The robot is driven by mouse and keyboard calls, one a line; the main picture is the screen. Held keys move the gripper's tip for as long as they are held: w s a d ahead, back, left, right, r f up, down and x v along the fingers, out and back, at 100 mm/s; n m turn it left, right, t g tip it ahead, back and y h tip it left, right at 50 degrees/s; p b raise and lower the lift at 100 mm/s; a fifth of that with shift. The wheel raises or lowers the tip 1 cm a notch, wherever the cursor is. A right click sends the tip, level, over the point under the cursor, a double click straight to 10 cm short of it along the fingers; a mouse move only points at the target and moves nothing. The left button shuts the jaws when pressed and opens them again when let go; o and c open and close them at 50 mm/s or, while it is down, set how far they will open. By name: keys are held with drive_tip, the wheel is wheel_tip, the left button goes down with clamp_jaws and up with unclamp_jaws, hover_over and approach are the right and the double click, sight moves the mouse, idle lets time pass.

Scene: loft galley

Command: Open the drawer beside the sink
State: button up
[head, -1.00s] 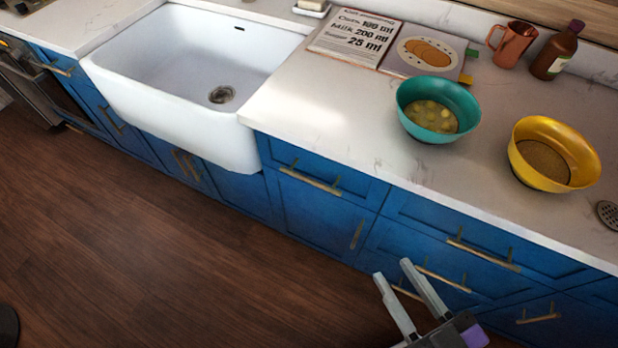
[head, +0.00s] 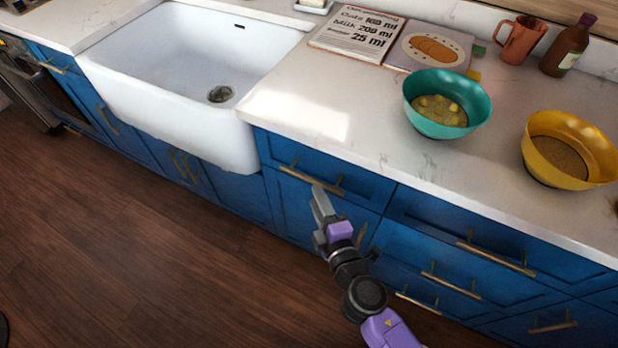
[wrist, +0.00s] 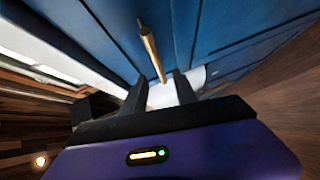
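The blue drawer (head: 352,183) just right of the sink is closed, with a brass bar handle (head: 311,180) across its front. The white apron-front sink (head: 165,98) is set into the counter to its left. My gripper (head: 319,192) is in front of this drawer, with its fingertips close to the handle's right part in the head view. In the wrist view my gripper (wrist: 160,88) has its two fingers apart, and a brass bar handle (wrist: 151,52) reaches down towards the gap between them. I cannot tell whether the fingers touch it.
A teal bowl (head: 470,93) and a yellow bowl (head: 590,142) stand on the counter, with an open recipe book (head: 385,48), a copper mug and a brown bottle behind. More closed drawers lie to the right. The wooden floor (head: 150,260) is clear.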

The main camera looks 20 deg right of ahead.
sight(309, 177)
drive_tip(key=shift+w+d+f+p, duration=0.1)
drive_tip(key=shift+w+f, duration=0.05)
drive_tip(key=shift+w, duration=1.1)
drive_tip(key=shift+w+d+f+p, duration=0.1)
drive_tip(key=shift+w+d+f, duration=0.1)
drive_tip(key=shift+w, duration=1.1)
drive_tip(key=shift+w+d+f+p, duration=0.1)
drive_tip(key=shift+w+f, duration=0.05)
drive_tip(key=shift+w, duration=1.1)
clamp_jaws()
